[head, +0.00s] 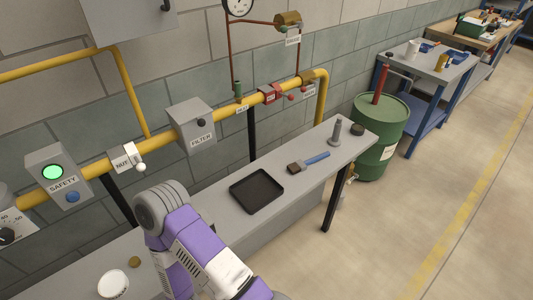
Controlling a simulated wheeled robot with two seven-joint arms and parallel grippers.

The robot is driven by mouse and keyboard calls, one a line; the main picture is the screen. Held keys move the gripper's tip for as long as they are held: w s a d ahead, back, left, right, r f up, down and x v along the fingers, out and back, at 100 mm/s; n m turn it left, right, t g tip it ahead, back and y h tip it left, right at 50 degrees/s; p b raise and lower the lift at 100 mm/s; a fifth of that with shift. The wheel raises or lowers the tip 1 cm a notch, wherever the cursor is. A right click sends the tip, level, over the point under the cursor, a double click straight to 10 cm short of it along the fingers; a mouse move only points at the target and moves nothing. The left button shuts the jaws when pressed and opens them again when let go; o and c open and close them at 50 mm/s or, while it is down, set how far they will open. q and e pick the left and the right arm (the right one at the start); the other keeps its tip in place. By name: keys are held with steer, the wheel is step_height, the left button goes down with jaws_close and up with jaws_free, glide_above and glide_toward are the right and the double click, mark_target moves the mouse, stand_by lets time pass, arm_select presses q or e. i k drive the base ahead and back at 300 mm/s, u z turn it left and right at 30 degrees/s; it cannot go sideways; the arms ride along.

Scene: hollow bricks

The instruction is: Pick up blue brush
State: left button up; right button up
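The blue brush (316,159) lies flat on the grey workbench (225,212), toward its far right part. Its blue handle points right and its dark brown head is at the left end. Nothing covers it. One of my purple and white arms reaches up from the bottom middle, well left of and nearer than the brush. Neither of my grippers shows in the view.
A black tray (257,191) lies left of the brush. A grey upright tool (337,132) and a small dark object (358,129) stand beyond it. A white round container (113,284) is near left. A green drum (380,136) stands past the bench end.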

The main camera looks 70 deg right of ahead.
mark_target(299, 165)
steer(key=z, duration=2.75)
